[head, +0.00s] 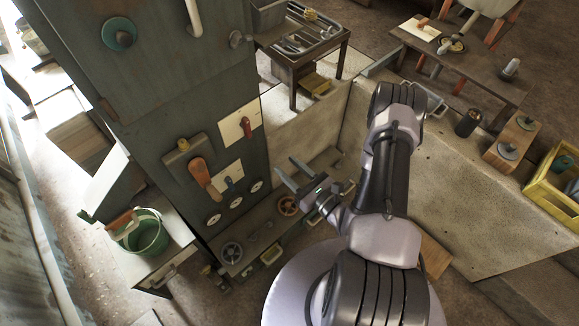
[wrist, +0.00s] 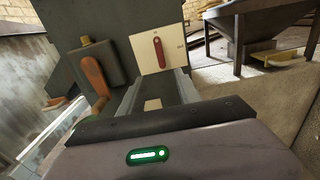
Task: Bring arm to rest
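My arm rises from my base and bends over, with my gripper (head: 285,164) pointing left toward the dark green control cabinet (head: 150,95). The two fingers stand apart with nothing between them, so the gripper is open and empty. The fingertips look short of the cabinet face, though the exact gap is hard to judge. In the wrist view, the fingers reach forward toward the cabinet. A white plate with a red handle (wrist: 159,51) shows beyond them, and an orange lever (wrist: 95,76) is at the left.
A green bucket (head: 148,236) stands on a bench at the lower left. A tool table (head: 310,52) and a wooden workbench (head: 470,70) stand behind. A yellow crate (head: 550,188) is at the right.

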